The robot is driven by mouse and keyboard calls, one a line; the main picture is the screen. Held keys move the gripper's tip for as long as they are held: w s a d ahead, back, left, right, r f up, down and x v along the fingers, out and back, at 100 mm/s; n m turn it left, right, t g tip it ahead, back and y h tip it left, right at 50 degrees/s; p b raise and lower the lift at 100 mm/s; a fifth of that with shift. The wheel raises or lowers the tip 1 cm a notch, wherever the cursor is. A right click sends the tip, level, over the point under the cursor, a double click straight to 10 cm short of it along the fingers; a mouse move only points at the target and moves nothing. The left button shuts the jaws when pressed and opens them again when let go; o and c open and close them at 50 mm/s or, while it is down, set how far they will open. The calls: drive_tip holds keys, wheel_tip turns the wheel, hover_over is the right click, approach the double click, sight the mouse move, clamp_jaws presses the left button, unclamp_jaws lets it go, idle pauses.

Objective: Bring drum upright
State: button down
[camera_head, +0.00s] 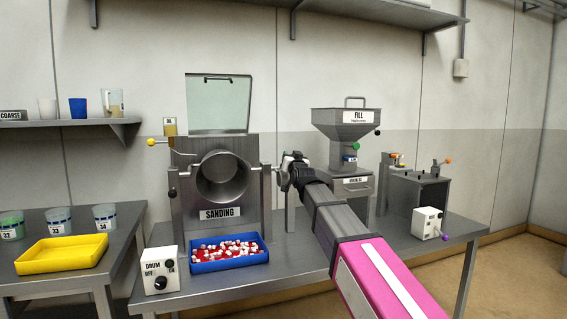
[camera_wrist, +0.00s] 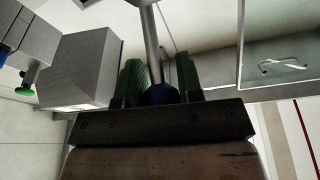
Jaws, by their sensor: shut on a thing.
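The grey metal drum (camera_head: 222,178) sits in its stand above the SANDING label (camera_head: 220,213). Its round mouth faces forward toward me, so it is not upright. My gripper (camera_head: 284,172) is at the right side of the stand. The head view hides the knob behind my gripper. A clear hinged hood panel (camera_head: 219,103) stands raised behind the drum; its edge and handle also show in the wrist view (camera_wrist: 285,65).
A blue tray (camera_head: 196,267) of red and white pieces lies below the drum. A DRUM switch box (camera_head: 162,270) stands at the front left. The FILL hopper (camera_head: 347,125) stands close behind my arm on the right. A yellow tray (camera_head: 62,253) is on the left table.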

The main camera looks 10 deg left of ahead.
drive_tip(key=shift+w+a+r+g+h, duration=0.25)
drive_tip(key=shift+w+r+g, duration=0.15)
drive_tip(key=shift+r, duration=0.2)
drive_tip(key=shift+w+a+r+g+h, duration=0.15)
drive_tip(key=shift+w+a+r+g, duration=0.15)
drive_tip(key=shift+r+g, duration=0.25)
drive_tip(key=w+a+r+g+h, duration=0.2)
drive_tip(key=w+a+r+g, duration=0.1)
drive_tip(key=w+a+g, duration=0.1)
drive_tip(key=w+a+r+n+g+h, duration=0.1)
drive_tip(key=w+a+r+g+h, duration=0.1)
drive_tip(key=w+g, duration=0.3)
drive_tip(key=shift+w+a+r+g+h, duration=0.4)
drive_tip(key=shift+w+a+h, duration=0.45)
drive_tip(key=shift+w, duration=1)
drive_tip(key=shift+a, duration=0.1)
drive_tip(key=c, duration=0.9)
unclamp_jaws()
drive_tip(key=shift+o, duration=0.2)
